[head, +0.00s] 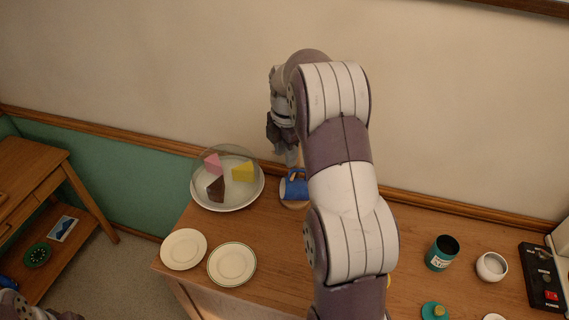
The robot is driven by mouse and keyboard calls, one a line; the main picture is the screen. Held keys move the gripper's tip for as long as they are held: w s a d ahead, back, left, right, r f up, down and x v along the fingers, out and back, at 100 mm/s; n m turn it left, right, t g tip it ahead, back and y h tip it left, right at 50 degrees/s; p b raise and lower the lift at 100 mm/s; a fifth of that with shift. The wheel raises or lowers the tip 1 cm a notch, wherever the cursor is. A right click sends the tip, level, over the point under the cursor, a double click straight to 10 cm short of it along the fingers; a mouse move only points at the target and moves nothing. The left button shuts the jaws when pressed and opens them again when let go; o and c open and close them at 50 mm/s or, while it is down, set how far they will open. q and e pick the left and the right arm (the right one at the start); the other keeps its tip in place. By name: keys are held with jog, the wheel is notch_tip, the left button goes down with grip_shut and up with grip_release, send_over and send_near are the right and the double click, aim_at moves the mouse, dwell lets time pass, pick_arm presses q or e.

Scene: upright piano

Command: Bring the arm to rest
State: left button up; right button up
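My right arm reaches up across the middle of the head view and bends down at the far side. Its gripper (290,160) points down just above and behind a blue mug (294,189) on the wooden top. I see the fingers nearly edge-on, so I cannot tell whether they are open or shut, or whether they touch the mug. The arm hides part of the mug's right side. Only a piece of my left arm shows in the bottom left corner; its gripper is out of view.
A clear dome (228,150) covers pink, yellow and brown cake slices on a plate. Two pale plates (184,249) (231,264) lie in front. A teal canister (441,253), a white bowl (491,266) and a black switch box (543,277) stand right. The wall is close behind.

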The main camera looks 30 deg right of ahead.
jog(key=s+a+f+m+b, duration=0.1)
jog(key=s+a+f+m, duration=0.1)
jog(key=s+a+m, duration=0.6)
jog(key=s+a+f+m+b, duration=0.1)
jog(key=s+a+f+m, duration=0.1)
jog(key=s+a+m, duration=0.7)
jog(key=shift+s+a+f+m+t, duration=0.3)
jog(key=shift+a+f+m+t, duration=0.1)
jog(key=shift+a, duration=0.6)
jog(key=shift+s, duration=0.1)
